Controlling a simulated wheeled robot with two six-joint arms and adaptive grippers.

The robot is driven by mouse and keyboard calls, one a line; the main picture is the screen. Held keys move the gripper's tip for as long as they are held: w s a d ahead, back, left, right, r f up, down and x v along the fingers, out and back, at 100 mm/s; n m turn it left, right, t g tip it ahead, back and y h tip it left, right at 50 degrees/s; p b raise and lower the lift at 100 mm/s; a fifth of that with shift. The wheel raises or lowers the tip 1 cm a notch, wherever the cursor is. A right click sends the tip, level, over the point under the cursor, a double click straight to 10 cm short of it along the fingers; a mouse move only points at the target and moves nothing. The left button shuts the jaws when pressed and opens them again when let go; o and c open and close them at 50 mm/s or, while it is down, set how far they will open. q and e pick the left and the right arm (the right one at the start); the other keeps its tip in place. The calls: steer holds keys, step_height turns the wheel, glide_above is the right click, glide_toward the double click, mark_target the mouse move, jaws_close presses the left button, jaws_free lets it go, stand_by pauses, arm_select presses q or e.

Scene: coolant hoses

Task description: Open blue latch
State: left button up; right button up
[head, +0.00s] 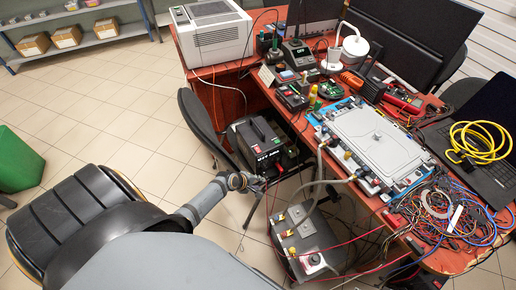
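A pale grey rectangular unit (375,143) lies on the wooden table, with blue parts (322,112) along its edges. Small connectors with grey hoses (318,183) sit at its near left side. I cannot pick out a separate blue latch at this size. My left gripper (261,184) is small and dark, in front of the table's left side and left of the unit, apart from it. Its fingers blend into the dark things behind it, so I cannot tell if it is open or shut. My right gripper is not in view.
A black power box (259,146) and a dark grey box with terminals (304,237) stand below the table edge. Tangled cables (450,215) cover the table's near right. Tools and meters crowd behind the unit.

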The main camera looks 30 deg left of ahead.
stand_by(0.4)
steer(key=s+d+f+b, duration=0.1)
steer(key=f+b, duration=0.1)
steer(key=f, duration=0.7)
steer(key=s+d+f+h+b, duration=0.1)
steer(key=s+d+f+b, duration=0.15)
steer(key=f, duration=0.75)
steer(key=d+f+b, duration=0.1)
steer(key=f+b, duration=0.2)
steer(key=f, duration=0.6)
arm_select(q)
steer(key=m+t+h+b, duration=0.25)
steer(key=m+t, duration=0.25)
steer(key=m, duration=1.6)
glide_toward(323, 130)
steer(key=b+x, duration=0.2)
steer(key=x, duration=0.7)
steer(key=shift+s, duration=0.1)
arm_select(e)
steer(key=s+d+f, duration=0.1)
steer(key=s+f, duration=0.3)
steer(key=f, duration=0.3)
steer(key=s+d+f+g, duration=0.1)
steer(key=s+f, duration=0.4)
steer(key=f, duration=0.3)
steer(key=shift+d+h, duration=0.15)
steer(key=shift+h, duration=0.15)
arm_select(q)
jaws_close()
